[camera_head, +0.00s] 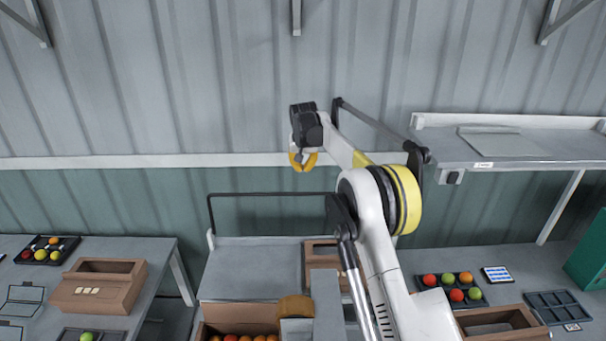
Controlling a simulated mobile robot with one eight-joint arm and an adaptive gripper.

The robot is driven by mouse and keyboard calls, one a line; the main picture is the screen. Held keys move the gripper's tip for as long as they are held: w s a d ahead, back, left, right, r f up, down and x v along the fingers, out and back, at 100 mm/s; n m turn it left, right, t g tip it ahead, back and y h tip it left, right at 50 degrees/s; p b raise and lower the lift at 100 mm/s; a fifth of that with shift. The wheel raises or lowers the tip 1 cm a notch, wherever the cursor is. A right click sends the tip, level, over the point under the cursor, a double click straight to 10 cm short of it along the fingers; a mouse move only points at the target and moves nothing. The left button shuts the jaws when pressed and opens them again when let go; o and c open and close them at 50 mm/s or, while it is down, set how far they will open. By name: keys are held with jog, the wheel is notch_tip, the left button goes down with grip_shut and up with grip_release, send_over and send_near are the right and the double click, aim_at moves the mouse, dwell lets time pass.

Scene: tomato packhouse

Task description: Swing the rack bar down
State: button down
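A dark bar (382,129), which looks like the rack bar, slants from upper left down to the right, ending close to the left end of the wall shelf. It is raised, and my arm hides part of its lower right end. I cannot tell how it joins the shelf. My gripper (303,162), with yellow fingers, points down in front of the wall, left of the bar's upper end. The fingers curve toward each other and nothing shows between them. I cannot tell whether they are fully shut. I see no clear contact with the bar.
A black rail (270,194) stands above a grey cart below my gripper. The wall area left of my gripper is clear.

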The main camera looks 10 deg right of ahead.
jog(key=a+x, duration=0.1)
jog(key=x, duration=0.7)
jog(key=shift+s+d+f+p, duration=0.1)
jog(key=shift+s+f+p, duration=0.15)
jog(key=shift+s, duration=0.75)
jog(key=shift+s+d+f+p, duration=0.1)
jog(key=shift+s+p, duration=0.2)
jog(key=shift+s, duration=0.65)
jog(key=shift+s+a, duration=0.1)
jog(key=shift+s+a+b, duration=0.1)
jog(key=shift+s+b, duration=0.4)
jog(key=shift+b, duration=0.15)
jog(key=shift+s+t, duration=0.1)
jog(key=shift+t, duration=0.2)
jog(key=s+a+f+t+b, duration=0.1)
jog(key=s+f+t+b, duration=0.2)
jog(key=s+b, duration=0.6)
jog(key=s+a+f+t+h+b, duration=0.1)
jog(key=s+a+f+t+b, duration=0.1)
jog(key=s+f+b, duration=0.3)
jog(key=shift+s+a+t+b, duration=0.3)
jog(key=shift+s+t+b, duration=0.5)
jog(key=shift+s+b, duration=1.4)
